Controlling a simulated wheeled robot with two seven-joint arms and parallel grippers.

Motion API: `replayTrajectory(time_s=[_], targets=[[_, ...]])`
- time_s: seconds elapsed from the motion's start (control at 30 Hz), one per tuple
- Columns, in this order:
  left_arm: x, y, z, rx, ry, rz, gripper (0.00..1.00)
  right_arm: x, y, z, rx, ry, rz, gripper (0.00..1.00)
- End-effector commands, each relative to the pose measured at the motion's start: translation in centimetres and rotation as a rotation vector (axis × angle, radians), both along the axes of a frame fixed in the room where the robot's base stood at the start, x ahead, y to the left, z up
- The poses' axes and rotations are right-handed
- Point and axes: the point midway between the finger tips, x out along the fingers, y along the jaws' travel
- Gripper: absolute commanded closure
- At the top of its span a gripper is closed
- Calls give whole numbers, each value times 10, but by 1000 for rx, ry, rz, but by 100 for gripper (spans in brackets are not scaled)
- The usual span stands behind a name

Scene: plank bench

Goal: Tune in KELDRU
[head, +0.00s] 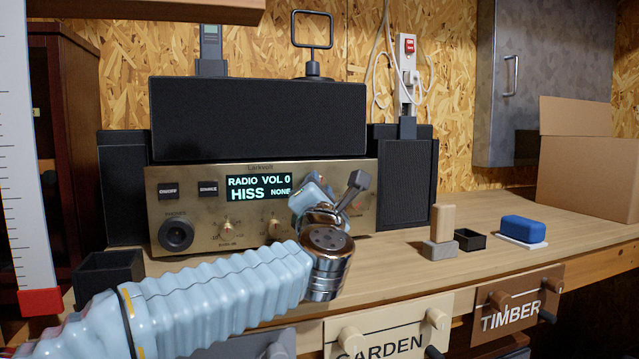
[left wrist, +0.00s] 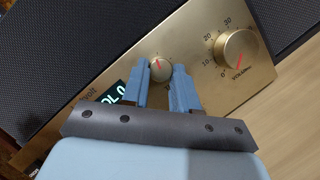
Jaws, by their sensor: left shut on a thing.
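The radio (head: 200,205) has a brass front and stands on the bench. Its lit display (head: 258,187) reads "RADIO VOL 0" and "HISS NONE". In the left wrist view, my left gripper (left wrist: 163,76) has its two blue fingers shut on a small round knob (left wrist: 161,68) with a red pointer line. Fingers cover most of the marks around this knob. The larger volume knob (left wrist: 237,52), with its number scale, is just right of the fingers and free. In the head view my left gripper (head: 311,190) hides the held knob. My right gripper is not in view.
Two small knobs (head: 227,226) and (head: 275,225) and a round socket (head: 176,234) sit low on the radio front. Black speakers (head: 404,185) flank it. At right are a wooden block (head: 443,222), a black open box (head: 469,239) and a blue block (head: 523,228).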

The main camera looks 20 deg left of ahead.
Motion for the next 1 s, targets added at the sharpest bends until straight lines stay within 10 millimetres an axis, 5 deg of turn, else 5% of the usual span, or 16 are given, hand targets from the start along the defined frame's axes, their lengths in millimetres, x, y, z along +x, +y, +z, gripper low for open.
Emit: replayTrajectory(time_s=[0.33,0.97,1.0], targets=[[-1,0,3,144,97,-1,100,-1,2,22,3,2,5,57],[-1,0,2,181,122,-1,100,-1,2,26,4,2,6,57],[-1,0,2,181,122,-1,65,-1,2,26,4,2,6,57]])
